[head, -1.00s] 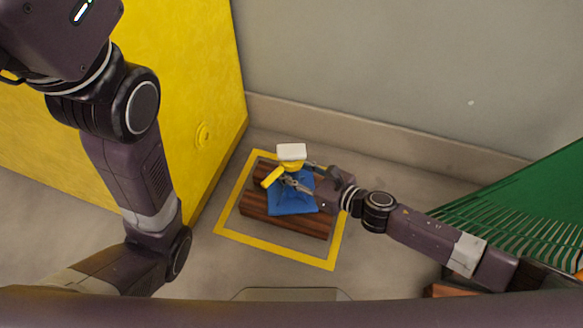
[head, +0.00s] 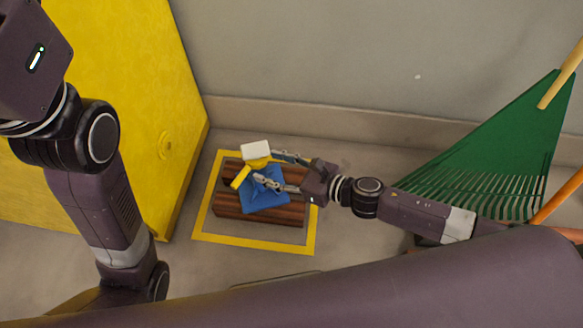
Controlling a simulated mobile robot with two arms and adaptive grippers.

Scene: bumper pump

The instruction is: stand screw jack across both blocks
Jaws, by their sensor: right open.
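The screw jack has a blue base (head: 264,199), a yellow body (head: 241,177) and a white top (head: 255,150). It stands on two brown wooden blocks (head: 285,218), its base lying over the near block and reaching toward the far one. My right gripper (head: 265,167) is open, coming in from the right. Its two fingers are spread at the jack's upper part, one on the near side and one on the far side. Whether a finger touches the jack I cannot tell. The gripper hides part of the far block. My left gripper is out of view; only its arm shows at left.
A yellow square outline (head: 255,246) on the floor surrounds the blocks. A yellow panel (head: 130,90) stands at left and a grey wall (head: 330,60) behind. A green rake (head: 500,150) is at right. The floor between outline and wall is clear.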

